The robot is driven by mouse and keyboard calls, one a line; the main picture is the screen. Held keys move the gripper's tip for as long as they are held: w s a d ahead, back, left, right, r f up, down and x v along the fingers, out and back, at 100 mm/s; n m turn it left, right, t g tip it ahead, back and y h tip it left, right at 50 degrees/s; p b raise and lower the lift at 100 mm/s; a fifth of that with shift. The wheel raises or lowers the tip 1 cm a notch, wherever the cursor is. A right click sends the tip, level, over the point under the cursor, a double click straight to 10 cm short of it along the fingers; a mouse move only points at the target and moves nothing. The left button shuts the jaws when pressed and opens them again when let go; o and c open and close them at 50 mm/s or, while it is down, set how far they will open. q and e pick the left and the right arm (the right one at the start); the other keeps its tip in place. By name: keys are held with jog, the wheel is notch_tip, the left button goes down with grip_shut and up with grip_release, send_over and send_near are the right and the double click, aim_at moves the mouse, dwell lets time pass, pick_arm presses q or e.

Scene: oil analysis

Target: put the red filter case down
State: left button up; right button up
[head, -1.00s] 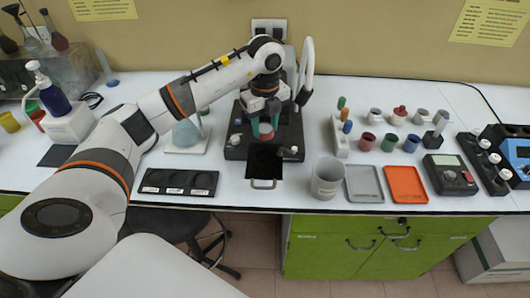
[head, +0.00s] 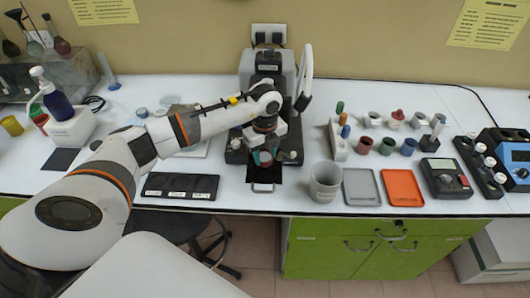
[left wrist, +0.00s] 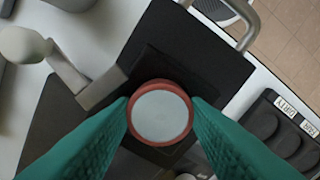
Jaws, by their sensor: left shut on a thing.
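The red filter case (left wrist: 132,122), a round red ring around a pale grey disc, sits between the teal fingertips of my left gripper (left wrist: 160,115). In the head view the left gripper (head: 263,157) is shut on the case (head: 265,158), at the front of the black-based device (head: 240,152). Below the case in the wrist view is the black drawer plate (left wrist: 205,45) with a metal handle. I cannot tell whether the case touches it. My right gripper is not in view.
A black holder (head: 180,194) with round recesses and labels lies left of the drawer. A white beaker (head: 325,182), a grey tray (head: 361,198) and an orange tray (head: 403,200) stand to the right. Several small coloured cups stand behind the trays.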

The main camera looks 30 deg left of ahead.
aim_at(266, 157)
pick_arm(q)
jog(key=o, duration=0.7)
jog(key=shift+r, duration=0.2)
jog(key=shift+w+r, duration=0.1)
jog(key=shift+r, duration=0.25)
notch_tip(266, 157, up, 11)
jog(key=b, duration=0.3)
jog(key=shift+r, duration=0.1)
jog(key=shift+d, duration=0.1)
